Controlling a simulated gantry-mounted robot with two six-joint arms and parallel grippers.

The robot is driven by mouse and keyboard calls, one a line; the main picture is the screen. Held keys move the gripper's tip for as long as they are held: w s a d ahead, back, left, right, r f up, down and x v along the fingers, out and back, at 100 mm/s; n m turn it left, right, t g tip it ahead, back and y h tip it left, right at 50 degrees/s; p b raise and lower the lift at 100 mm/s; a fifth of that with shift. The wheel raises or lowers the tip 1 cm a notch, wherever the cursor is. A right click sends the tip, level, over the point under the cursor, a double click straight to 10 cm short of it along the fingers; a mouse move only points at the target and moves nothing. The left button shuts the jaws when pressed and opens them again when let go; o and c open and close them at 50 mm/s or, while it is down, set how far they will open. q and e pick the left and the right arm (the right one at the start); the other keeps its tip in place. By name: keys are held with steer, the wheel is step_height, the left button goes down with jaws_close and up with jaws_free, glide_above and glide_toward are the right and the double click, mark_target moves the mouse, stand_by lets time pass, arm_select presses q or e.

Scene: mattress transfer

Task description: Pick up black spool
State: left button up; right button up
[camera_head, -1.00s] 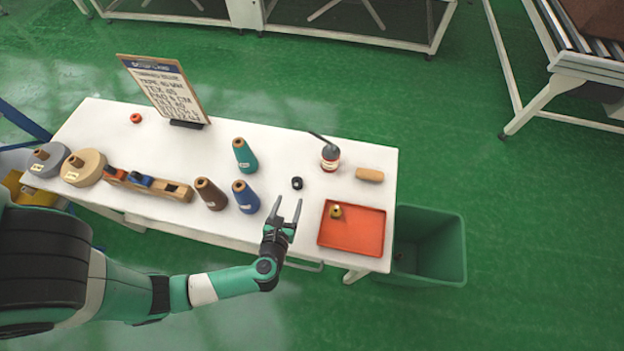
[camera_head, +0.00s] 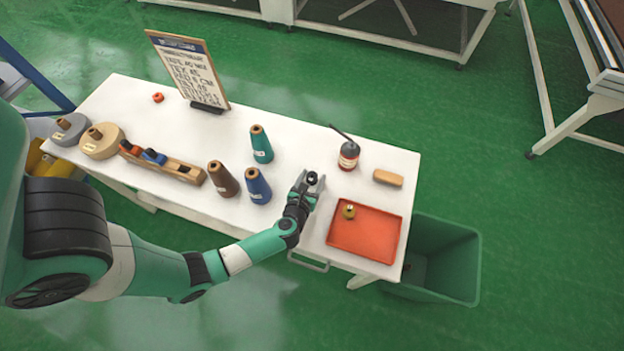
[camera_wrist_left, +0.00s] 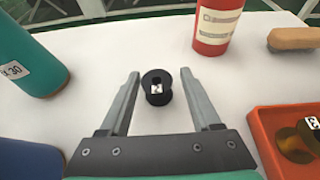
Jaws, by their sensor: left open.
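The small black spool (camera_head: 312,178) stands on the white table (camera_head: 290,140), left of the orange tray. In the left wrist view the black spool (camera_wrist_left: 157,87) has a white label and sits between the tips of my fingers, with clear gaps on both sides. My left gripper (camera_head: 310,182) is open around the spool, and its two grey fingers also show in the left wrist view (camera_wrist_left: 158,90). Whether it is fully down at spool height is hard to tell. My right gripper is not in view.
A blue cone (camera_head: 258,187), teal cone (camera_head: 262,145) and brown cone (camera_head: 222,180) stand to the left. A red oil can (camera_head: 348,157) and a tan brush-like block (camera_head: 388,178) lie beyond. The orange tray (camera_head: 375,250) holds a brass spool (camera_head: 349,211). A green bin (camera_head: 455,265) stands on the floor.

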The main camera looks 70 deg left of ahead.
arm_select(q)
steer(key=shift+w+a+f, duration=0.25)
steer(key=shift+w+a, duration=0.1)
steer(key=shift+a, duration=0.1)
steer(key=shift+c, duration=0.2)
jaws_close()
steer(key=shift+r, duration=0.15)
